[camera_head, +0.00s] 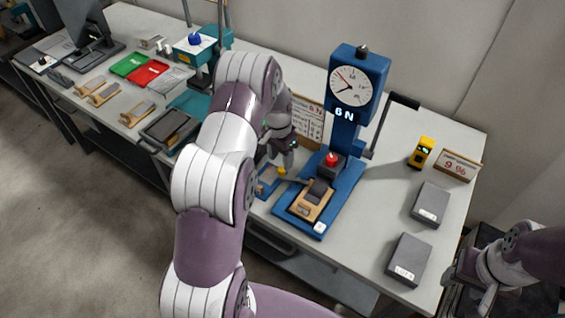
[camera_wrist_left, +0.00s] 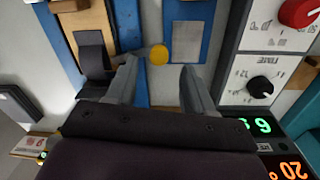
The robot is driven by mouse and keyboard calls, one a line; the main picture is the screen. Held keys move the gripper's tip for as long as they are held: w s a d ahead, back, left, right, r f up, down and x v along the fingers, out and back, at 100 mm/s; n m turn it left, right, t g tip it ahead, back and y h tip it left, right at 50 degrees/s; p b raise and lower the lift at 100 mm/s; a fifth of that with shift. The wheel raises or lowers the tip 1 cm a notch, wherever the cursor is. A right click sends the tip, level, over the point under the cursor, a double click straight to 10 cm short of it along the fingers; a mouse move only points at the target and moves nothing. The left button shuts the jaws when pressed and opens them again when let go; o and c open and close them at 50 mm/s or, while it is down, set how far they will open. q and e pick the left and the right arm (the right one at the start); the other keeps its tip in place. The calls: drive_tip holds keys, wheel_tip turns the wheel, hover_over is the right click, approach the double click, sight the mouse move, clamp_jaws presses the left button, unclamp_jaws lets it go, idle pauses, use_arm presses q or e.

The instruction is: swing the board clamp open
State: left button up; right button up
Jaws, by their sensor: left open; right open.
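The blue test stand (camera_head: 345,178) has a wooden board (camera_head: 308,208) with a dark grey roll on its base. The board clamp's grey arm reaches left from the board to a yellow knob (camera_head: 281,171). The knob shows in the left wrist view (camera_wrist_left: 158,54), with the arm (camera_wrist_left: 138,52) to its left. My left gripper (camera_head: 287,160) is over the knob. Its open fingers (camera_wrist_left: 158,75) are on either side of the knob, and no contact shows. My right gripper (camera_head: 470,280) is open and empty at the lower right, away from the stand.
The stand carries a round dial (camera_head: 351,86), a red button (camera_head: 331,159) and a black crank lever (camera_head: 403,101). Two grey blocks (camera_head: 431,204), a yellow device (camera_head: 421,152) and a sign (camera_head: 458,165) stand to the right. A control panel (camera_wrist_left: 265,75) is close beside my left gripper.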

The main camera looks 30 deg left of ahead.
sight(281, 169)
use_arm(q)
wheel_tip(281, 169, down, 4)
drive_tip(key=shift+d+f, duration=0.1)
drive_tip(key=shift+d, duration=0.05)
clamp_jaws()
